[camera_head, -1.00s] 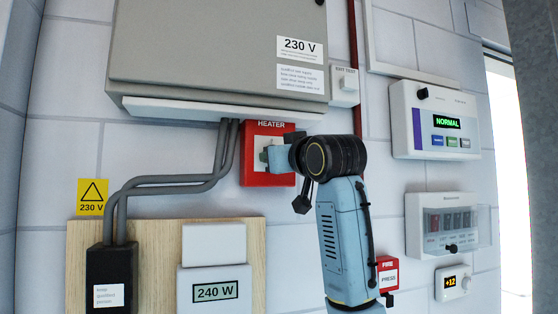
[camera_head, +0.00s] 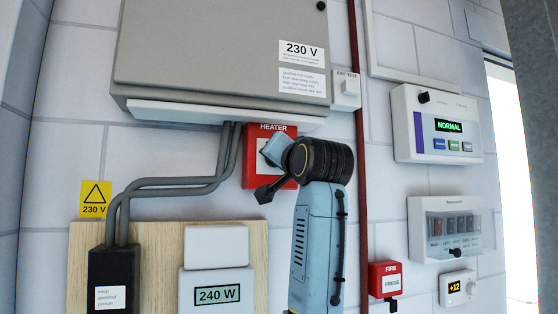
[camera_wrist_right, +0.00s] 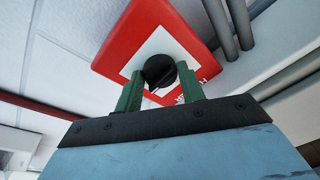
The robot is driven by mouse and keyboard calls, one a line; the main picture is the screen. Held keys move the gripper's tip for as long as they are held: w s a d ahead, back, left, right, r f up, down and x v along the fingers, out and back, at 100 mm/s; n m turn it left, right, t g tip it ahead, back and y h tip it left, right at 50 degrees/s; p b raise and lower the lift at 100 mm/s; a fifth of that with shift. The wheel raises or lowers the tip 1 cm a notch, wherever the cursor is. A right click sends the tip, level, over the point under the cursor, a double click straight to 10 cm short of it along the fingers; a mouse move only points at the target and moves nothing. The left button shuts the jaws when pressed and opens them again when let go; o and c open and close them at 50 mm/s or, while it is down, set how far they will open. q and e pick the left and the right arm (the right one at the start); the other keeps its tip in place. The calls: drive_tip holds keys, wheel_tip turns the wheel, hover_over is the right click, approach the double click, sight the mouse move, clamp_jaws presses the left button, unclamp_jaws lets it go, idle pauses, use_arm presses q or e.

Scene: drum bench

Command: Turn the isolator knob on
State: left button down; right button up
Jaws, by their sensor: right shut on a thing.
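The isolator is a red box labelled HEATER (camera_head: 254,168) with a white face, on the wall below the grey cabinet. Its round black knob (camera_wrist_right: 159,71) shows in the right wrist view, on the white face. My right gripper (camera_wrist_right: 158,92) has its two green fingers on either side of the knob, shut on it. In the head view my right wrist (camera_head: 318,162) covers the right part of the box and hides the knob and fingertips. The knob's marking is too small to tell its position. My left gripper is not in view.
The grey cabinet (camera_head: 215,55) overhangs just above. Grey conduits (camera_head: 170,185) run left of the box. A red pipe (camera_head: 361,130) and a red FIRE call point (camera_head: 384,279) are to the right. A 240 W meter (camera_head: 216,293) is below.

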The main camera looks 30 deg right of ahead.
drive_tip(key=shift+m, duration=0.3)
drive_tip(key=o, duration=1)
drive_tip(key=shift+c, duration=0.2)
drive_tip(key=b+v, duration=0.4)
drive_tip(key=v, duration=0.9)
drive_tip(key=shift+s+a+b, duration=0.15)
drive_tip(key=shift+s+b, duration=0.05)
drive_tip(key=shift+b, duration=0.2)
